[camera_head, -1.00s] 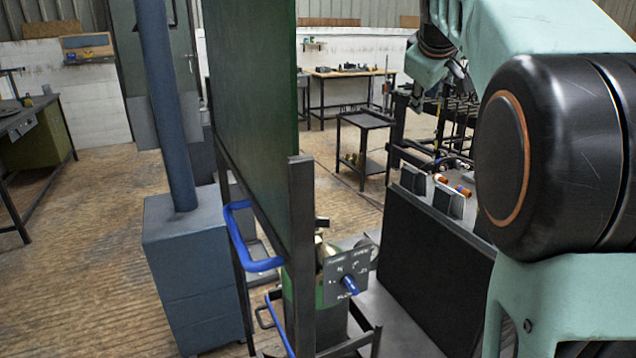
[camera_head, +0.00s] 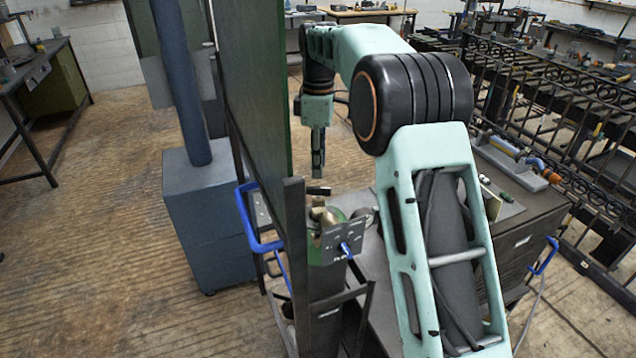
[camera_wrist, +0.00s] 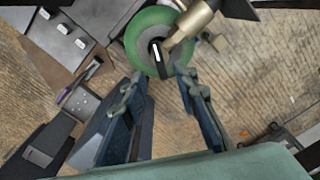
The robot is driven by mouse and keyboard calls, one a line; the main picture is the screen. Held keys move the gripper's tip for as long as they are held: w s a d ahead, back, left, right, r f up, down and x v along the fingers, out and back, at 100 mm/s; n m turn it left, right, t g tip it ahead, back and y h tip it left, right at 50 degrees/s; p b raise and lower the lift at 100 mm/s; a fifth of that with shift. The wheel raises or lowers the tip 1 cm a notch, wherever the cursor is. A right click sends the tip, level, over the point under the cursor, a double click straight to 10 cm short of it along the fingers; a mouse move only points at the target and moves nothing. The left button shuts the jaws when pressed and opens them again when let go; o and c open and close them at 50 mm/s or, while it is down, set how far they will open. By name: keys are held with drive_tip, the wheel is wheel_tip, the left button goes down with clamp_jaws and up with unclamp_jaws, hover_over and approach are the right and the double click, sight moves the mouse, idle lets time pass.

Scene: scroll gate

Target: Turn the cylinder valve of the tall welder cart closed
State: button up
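The tall welder cart shows in the head view as dark upright posts (camera_head: 296,265) beside a tall green panel, with a blue handle (camera_head: 258,240). A green gas cylinder (camera_head: 340,222) stands in it; its rounded green top (camera_wrist: 140,28) shows in the wrist view. A dark valve piece (camera_head: 319,190) sits above brass fittings at the cylinder's top. The wrist view shows a black piece with a white stripe (camera_wrist: 156,56) and a brass fitting (camera_wrist: 192,24) there. My gripper (camera_head: 318,176) points down above the valve, fingers apart and empty; its fingertips (camera_wrist: 160,82) appear apart from the valve.
The green panel (camera_head: 257,100) stands close left of my gripper. A blue-grey box with a post (camera_head: 200,225) is left of the cart. A grey control plate with a blue knob (camera_head: 342,240) is on the cart's front. Dark racks (camera_head: 540,110) fill the right. Wooden floor is open at left.

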sight(319, 187)
wheel_tip(319, 187, down, 7)
drive_tip(key=shift+r, duration=0.1)
idle(0.3)
clamp_jaws()
